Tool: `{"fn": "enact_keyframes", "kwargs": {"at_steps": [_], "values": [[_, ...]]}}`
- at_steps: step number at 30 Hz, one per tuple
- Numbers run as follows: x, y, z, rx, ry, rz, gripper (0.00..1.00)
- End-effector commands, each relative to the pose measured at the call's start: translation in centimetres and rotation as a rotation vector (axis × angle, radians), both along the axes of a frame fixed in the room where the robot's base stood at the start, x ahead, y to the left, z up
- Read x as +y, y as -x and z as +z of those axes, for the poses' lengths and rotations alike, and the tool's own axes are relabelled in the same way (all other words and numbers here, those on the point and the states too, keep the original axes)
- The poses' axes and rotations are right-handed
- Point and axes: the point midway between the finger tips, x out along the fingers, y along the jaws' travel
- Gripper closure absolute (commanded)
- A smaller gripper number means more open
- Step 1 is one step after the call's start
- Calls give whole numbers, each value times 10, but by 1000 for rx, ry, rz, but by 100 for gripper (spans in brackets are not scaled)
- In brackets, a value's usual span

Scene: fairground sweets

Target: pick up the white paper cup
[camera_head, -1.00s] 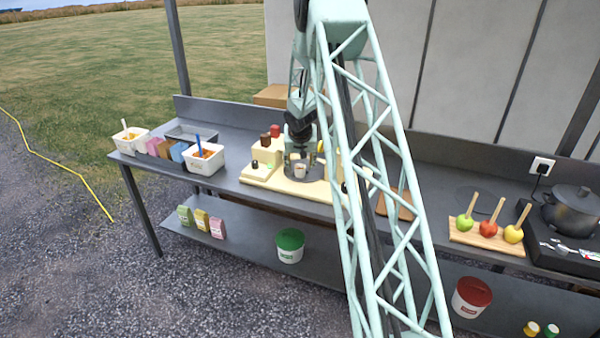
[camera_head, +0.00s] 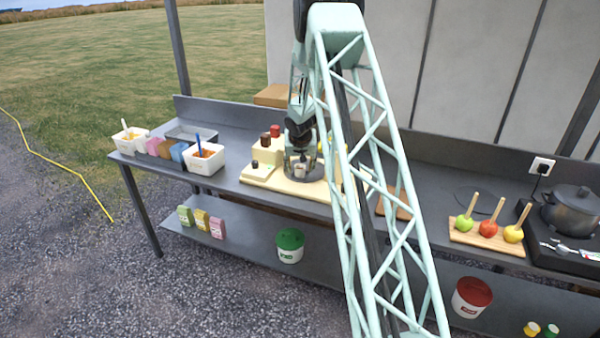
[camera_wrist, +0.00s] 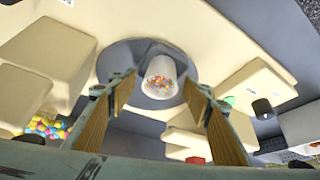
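In the wrist view my gripper (camera_wrist: 158,90) is open, with one wood-coloured finger pad on each side of the cup and a gap to both. Whether any finger touches the cup cannot be seen in the head view.
Cream blocks of the machine (camera_wrist: 40,70) stand close to the left finger. White tubs (camera_head: 204,160) stand left on the counter; toffee apples (camera_head: 488,229) and a pot (camera_head: 573,211) stand right.

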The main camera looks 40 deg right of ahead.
Motion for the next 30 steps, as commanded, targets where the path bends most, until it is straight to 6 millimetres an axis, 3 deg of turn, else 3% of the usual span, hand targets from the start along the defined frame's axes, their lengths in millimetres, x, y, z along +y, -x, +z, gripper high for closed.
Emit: {"fn": "enact_keyframes", "kwargs": {"at_steps": [9, 22, 30], "values": [[0, 0, 0, 0, 0, 0, 81], [0, 0, 2, 0, 0, -1, 82], [0, 0, 20, -1, 0, -1, 82]]}}
